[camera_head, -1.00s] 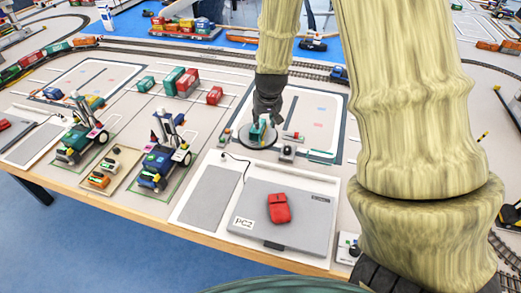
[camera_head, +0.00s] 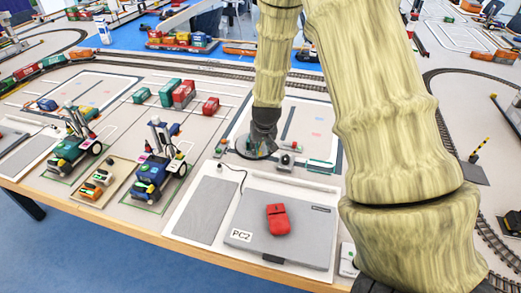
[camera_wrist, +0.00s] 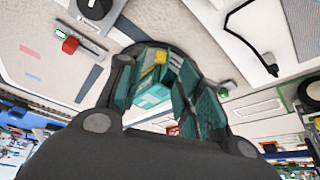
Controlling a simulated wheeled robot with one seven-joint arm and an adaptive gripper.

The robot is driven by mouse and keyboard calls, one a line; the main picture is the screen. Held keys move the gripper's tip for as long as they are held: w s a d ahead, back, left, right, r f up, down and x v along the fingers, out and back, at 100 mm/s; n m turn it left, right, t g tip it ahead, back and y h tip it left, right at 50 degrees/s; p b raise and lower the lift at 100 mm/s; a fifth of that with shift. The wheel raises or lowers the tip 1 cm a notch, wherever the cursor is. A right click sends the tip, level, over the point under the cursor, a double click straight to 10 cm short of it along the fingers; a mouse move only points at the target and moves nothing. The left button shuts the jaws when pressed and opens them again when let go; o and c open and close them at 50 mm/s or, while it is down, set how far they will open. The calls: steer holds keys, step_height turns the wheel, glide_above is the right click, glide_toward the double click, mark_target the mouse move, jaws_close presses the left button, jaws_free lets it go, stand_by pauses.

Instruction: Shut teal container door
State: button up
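The teal container (camera_wrist: 160,88) shows in the wrist view between my gripper's fingers, with a pale teal interior and a yellow item (camera_wrist: 160,57) in it. A ribbed teal door panel (camera_wrist: 205,108) stands swung out at its right side. In the wrist view the fingers are spread apart. I cannot tell whether a finger touches the door.
A grey laptop-like case (camera_head: 262,245) marked PC2 with a red object (camera_head: 278,219) lies in front. Toy cranes (camera_head: 153,173) stand to the left. Red containers (camera_head: 183,93) stand behind them.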

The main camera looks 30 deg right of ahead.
mark_target(260, 152)
steer(key=shift+p+x, duration=0.3)
steer(key=shift+x, duration=2.15)
